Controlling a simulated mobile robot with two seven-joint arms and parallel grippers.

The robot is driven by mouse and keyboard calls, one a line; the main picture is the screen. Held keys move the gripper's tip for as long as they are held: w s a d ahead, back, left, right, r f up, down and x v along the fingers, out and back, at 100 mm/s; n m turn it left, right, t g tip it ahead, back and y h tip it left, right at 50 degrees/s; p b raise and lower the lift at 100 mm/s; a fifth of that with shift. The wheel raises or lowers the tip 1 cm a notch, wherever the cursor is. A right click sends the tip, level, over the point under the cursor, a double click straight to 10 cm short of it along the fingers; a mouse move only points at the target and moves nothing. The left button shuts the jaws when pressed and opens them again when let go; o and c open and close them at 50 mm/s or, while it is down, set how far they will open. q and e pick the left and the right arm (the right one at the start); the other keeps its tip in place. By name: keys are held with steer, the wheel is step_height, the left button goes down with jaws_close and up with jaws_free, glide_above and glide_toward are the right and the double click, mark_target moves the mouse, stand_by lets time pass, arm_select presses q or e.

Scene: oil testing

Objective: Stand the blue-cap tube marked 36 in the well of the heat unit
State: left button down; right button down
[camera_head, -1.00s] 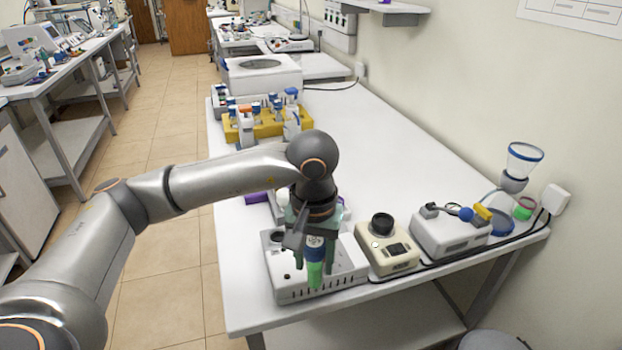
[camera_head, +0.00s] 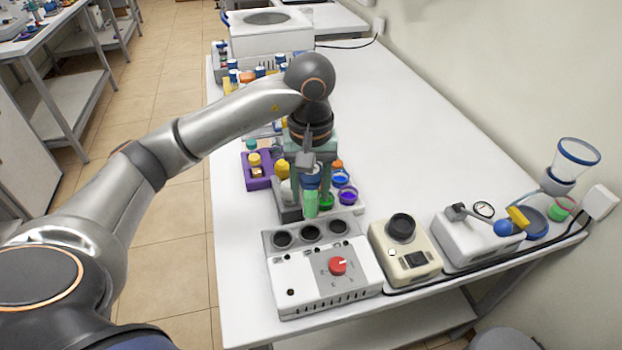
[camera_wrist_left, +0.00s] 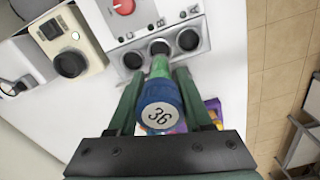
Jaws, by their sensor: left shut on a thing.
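My left gripper (camera_head: 311,207) is shut on the blue-cap tube (camera_head: 311,200), held about upright with green content below the cap. In the left wrist view the cap (camera_wrist_left: 160,113) reads 36, between the fingers (camera_wrist_left: 157,78). The white and grey heat unit (camera_head: 300,272) has three dark round wells in a row and a red knob. In the head view the tube's lower end shows just behind the middle well (camera_head: 311,232). In the wrist view it points toward the middle well (camera_wrist_left: 159,47). The gap between them is hard to judge. My right gripper is out of view.
A beige device (camera_head: 405,266) with a black round top stands right of the heat unit. A white instrument (camera_head: 470,246) stands further right. Behind the gripper are a purple holder (camera_head: 257,182) and colored pots (camera_head: 347,196). The table's right middle is clear.

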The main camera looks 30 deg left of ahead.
mark_target(311, 215)
arm_select(q)
steer(key=shift+s+d+f, duration=0.1)
steer(key=shift+f, duration=0.35)
steer(key=shift+f+b, duration=1.1)
steer(key=shift+f, duration=0.45)
steer(key=shift+r, duration=0.1)
steer(key=shift+f+b, duration=0.25)
steer(key=shift+b, duration=0.35)
steer(key=shift+f+b, duration=1.3)
steer(key=shift+f, duration=0.1)
stand_by(0.7)
stand_by(0.4)
steer(key=shift+c, duration=1.2)
jaws_free()
